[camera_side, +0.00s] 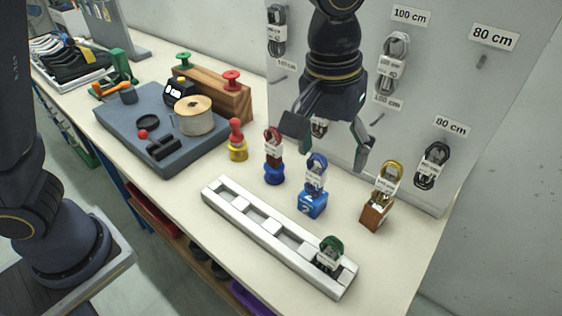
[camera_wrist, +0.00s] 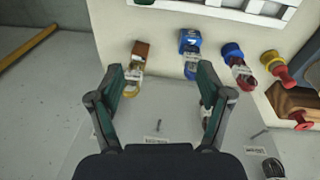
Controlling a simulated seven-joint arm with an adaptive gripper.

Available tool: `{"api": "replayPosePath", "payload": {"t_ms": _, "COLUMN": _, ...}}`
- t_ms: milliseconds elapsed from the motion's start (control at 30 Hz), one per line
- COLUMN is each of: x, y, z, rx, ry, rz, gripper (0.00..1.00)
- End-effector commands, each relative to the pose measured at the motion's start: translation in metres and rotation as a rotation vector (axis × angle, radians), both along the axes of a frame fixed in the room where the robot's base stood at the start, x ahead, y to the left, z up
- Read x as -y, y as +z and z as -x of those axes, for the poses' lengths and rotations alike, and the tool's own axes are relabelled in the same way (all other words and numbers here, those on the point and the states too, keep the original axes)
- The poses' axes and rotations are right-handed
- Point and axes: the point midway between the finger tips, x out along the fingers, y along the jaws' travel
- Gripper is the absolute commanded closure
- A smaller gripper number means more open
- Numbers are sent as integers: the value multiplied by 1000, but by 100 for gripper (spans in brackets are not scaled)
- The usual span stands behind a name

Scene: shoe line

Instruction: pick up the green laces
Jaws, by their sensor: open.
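The green laces (camera_side: 330,252), a small dark green bundle with a pale band, stand in the front right end slot of the white slotted rack (camera_side: 213,195). My gripper (camera_side: 328,146) is open and empty. It hangs above and behind the other lace bundles, close to the hanging board, well apart from the green laces. In the wrist view my gripper (camera_wrist: 160,68) shows its two fingers spread, and the rack (camera_wrist: 236,13) is cut off at the top edge.
Laces on stands lie between gripper and rack: red (camera_side: 273,143), blue (camera_side: 316,172) and yellow (camera_side: 388,180). A grey board (camera_side: 480,100) with hanging laces rises behind. A grey tray (camera_side: 118,118) with a spool and a wooden block (camera_side: 240,98) stand left. The front right table is clear.

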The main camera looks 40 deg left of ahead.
Motion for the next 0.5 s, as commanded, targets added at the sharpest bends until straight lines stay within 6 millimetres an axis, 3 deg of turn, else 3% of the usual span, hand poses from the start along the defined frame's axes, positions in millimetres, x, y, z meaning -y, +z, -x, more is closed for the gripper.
{"api": "replayPosePath", "payload": {"t_ms": 33, "x": 20, "y": -19, "z": 7, "rx": -28, "ry": -46, "rz": -22, "gripper": 22}}
{"api": "replayPosePath", "payload": {"t_ms": 100, "x": 37, "y": -38, "z": 18, "rx": -56, "ry": -91, "rz": -48, "gripper": 22}}
{"api": "replayPosePath", "payload": {"t_ms": 200, "x": 48, "y": -56, "z": 33, "rx": -84, "ry": -133, "rz": -74, "gripper": 22}}
{"api": "replayPosePath", "payload": {"t_ms": 333, "x": 51, "y": -72, "z": 36, "rx": -85, "ry": -142, "rz": -76, "gripper": 22}}
{"api": "replayPosePath", "payload": {"t_ms": 500, "x": 49, "y": -112, "z": 36, "rx": -87, "ry": -141, "rz": -76, "gripper": 22}}
